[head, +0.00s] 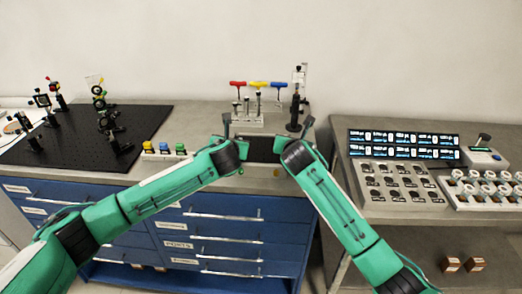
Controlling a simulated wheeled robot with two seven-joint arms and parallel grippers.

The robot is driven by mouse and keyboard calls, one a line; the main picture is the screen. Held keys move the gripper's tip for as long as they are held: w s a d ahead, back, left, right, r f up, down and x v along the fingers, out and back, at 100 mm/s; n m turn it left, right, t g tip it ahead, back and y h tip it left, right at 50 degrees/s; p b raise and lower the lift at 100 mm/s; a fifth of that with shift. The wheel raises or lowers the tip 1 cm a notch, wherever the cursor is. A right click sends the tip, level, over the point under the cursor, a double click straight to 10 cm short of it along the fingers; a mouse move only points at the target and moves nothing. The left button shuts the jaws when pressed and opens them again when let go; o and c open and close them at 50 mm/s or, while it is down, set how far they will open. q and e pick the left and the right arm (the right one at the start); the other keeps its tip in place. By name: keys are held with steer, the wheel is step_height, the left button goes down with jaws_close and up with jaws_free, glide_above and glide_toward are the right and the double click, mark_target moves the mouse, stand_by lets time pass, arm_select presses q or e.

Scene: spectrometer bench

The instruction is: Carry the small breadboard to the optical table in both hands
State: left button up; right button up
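The optical table shows as a black perforated board (58,150) on the left of the counter, with several mounted optics on it. A small dark flat plate (262,148), which looks like the small breadboard, lies at the counter's front between my two wrists. My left gripper (227,124) is at the plate's left side and my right gripper (307,123) at its right side. Both point away from me. The wrists hide parts of the plate's sides, so I cannot tell whether either gripper touches it or how far the fingers are apart.
A rack with red, yellow and blue-handled drivers (257,108) stands behind the plate. A post-mounted optic (296,108) stands near my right gripper. Small coloured-top items (164,149) sit between plate and optical table. A separate right bench holds a display panel (404,144) and trays.

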arm_select(q)
jaws_close()
arm_select(e)
jaws_close()
arm_select(q)
steer(key=shift+f, duration=0.1)
stand_by(0.8)
arm_select(e)
steer(key=shift+r, duration=0.1)
